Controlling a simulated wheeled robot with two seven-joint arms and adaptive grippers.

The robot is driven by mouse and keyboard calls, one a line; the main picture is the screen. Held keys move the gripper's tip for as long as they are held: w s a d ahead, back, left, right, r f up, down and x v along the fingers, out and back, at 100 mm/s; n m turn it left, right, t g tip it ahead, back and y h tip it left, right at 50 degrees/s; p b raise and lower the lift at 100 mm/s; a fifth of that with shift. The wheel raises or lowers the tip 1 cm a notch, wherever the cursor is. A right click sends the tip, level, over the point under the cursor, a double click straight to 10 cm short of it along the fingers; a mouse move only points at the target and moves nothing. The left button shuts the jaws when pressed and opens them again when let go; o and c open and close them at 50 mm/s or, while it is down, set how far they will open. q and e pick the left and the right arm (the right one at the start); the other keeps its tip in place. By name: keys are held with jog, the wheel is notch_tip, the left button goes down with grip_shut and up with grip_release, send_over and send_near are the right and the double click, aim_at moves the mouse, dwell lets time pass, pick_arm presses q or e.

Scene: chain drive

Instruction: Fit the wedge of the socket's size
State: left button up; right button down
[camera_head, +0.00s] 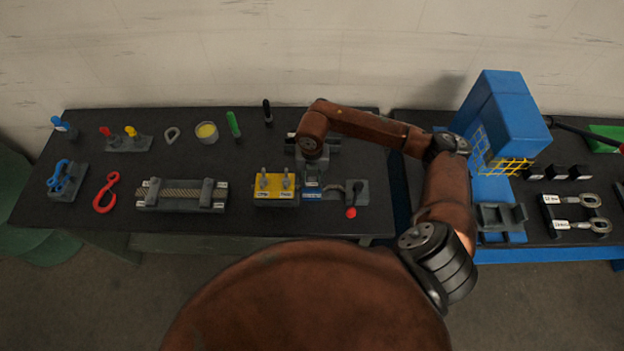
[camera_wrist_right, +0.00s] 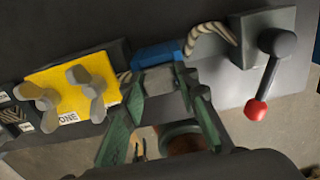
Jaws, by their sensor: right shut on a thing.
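My right gripper (camera_head: 312,176) is low over the near middle of the left table, just right of the yellow block (camera_head: 270,183). In the right wrist view its two green-grey fingers are shut on a grey block (camera_wrist_right: 159,84). I cannot tell whether this block is a wedge or which size it is. A blue part (camera_wrist_right: 157,54) lies just beyond the held block; contact between them is unclear. Two looped grey sockets (camera_head: 575,226) with white labels lie on the right table. Several small black blocks (camera_head: 558,172) stand behind them. My left gripper is not in view.
A grey lever with a red knob (camera_head: 351,212) stands close right of the gripper. The yellow block bears two grey wing-shaped parts (camera_wrist_right: 85,88). A blue machine (camera_head: 503,112) stands at right.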

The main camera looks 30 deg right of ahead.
jog(key=c, duration=1.4)
grip_release()
jog(key=shift+c, duration=0.2)
notch_tip(320, 180, up, 12)
jog(key=shift+s+d, duration=0.1)
